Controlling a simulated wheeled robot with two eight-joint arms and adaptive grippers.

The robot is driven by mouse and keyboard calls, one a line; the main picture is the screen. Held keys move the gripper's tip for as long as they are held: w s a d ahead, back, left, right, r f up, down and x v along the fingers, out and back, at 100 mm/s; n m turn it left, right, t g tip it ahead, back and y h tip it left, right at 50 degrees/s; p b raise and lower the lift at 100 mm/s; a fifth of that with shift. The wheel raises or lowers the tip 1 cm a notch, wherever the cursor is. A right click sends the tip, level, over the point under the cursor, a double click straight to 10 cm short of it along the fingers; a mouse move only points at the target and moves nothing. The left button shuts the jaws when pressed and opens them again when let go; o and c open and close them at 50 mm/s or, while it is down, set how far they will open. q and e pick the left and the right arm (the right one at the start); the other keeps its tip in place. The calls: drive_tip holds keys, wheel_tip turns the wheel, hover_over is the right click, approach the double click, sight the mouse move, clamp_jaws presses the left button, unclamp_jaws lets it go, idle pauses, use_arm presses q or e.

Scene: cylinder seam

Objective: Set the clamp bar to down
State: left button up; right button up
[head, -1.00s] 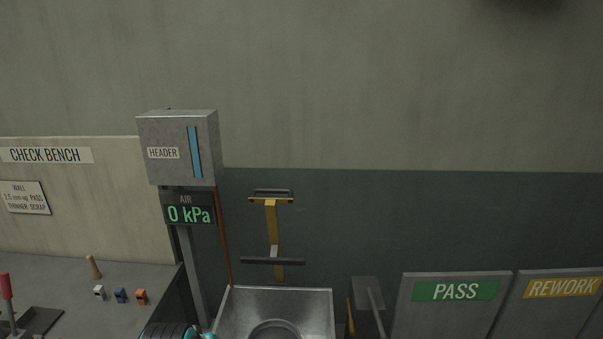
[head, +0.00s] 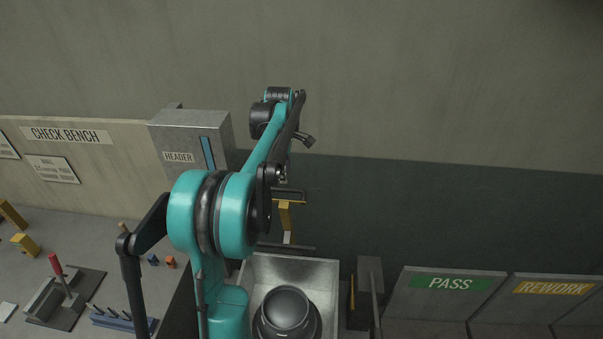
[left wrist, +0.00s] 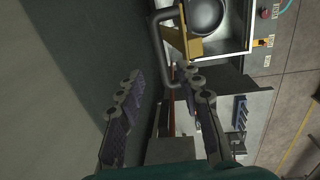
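What looks like the clamp bar is a yellow upright (head: 286,215) with a dark loop handle (head: 291,193) on top and a dark crossbar (head: 292,248) lower down, behind the metal basin. The handle is up. In the left wrist view the grey handle (left wrist: 160,52) joins a yellow bracket (left wrist: 183,42). My left gripper (left wrist: 162,75) is open, its two fingers spread on either side of the handle's line. I cannot tell whether a finger touches it. In the head view my left arm partly hides the upright and the gripper (head: 281,183). My right gripper is not in view.
A dark round vessel (head: 286,310) sits in the metal basin (head: 330,275). The header box (head: 190,142) stands left of the arm. A check bench (head: 75,235) holds small blocks and a red-handled fixture. PASS (head: 445,284) and REWORK (head: 550,288) bins stand right.

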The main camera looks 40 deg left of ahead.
sight(286, 189)
use_arm(q)
drive_tip(key=f, duration=0.7)
drive_tip(key=shift+w+a+f, duration=0.1)
drive_tip(key=shift+w+a, duration=0.1)
drive_tip(key=shift+w, duration=0.1)
clamp_jaws()
